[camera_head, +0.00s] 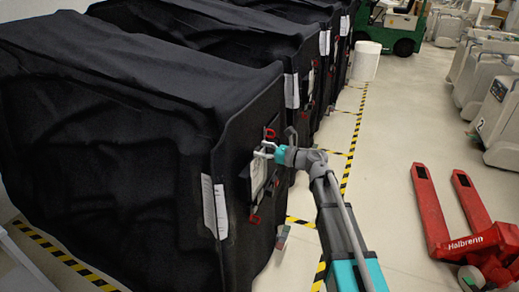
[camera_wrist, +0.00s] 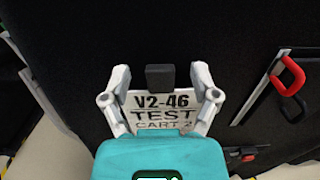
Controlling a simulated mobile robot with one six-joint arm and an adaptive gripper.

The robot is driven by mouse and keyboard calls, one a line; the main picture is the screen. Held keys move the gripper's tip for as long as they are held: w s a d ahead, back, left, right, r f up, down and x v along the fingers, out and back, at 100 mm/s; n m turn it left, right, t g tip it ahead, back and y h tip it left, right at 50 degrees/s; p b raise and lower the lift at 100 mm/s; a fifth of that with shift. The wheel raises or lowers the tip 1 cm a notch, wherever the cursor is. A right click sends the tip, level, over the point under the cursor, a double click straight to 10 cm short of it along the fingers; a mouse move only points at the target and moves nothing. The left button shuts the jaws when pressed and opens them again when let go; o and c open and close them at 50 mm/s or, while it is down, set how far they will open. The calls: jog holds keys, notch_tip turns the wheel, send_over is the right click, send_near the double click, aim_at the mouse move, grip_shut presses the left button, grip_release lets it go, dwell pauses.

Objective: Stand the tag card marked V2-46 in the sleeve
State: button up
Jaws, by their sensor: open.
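The tag card (camera_wrist: 163,101) is white and reads V2-46, TEST, CART 2. In the wrist view it sits upright between the two fingers of my gripper (camera_wrist: 161,88), against the black cover. The fingers are open, one on each side of it; I cannot tell whether they touch it. A small dark tab (camera_wrist: 160,77) stands at its top edge. The card's lower part is hidden by my gripper's teal body. In the head view my gripper (camera_head: 265,150) is at the near cart's end face, by a pale panel in a dark frame (camera_head: 258,175), perhaps the sleeve.
The near black-covered cart (camera_head: 120,120) fills the left, with more covered carts behind. A red-handled clip (camera_wrist: 290,76) is right of the card in the wrist view. A red pallet jack (camera_head: 465,235) stands right. The aisle floor between is mostly clear.

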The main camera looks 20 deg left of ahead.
jog(key=d, duration=1.1)
jog(key=shift+s, duration=0.45)
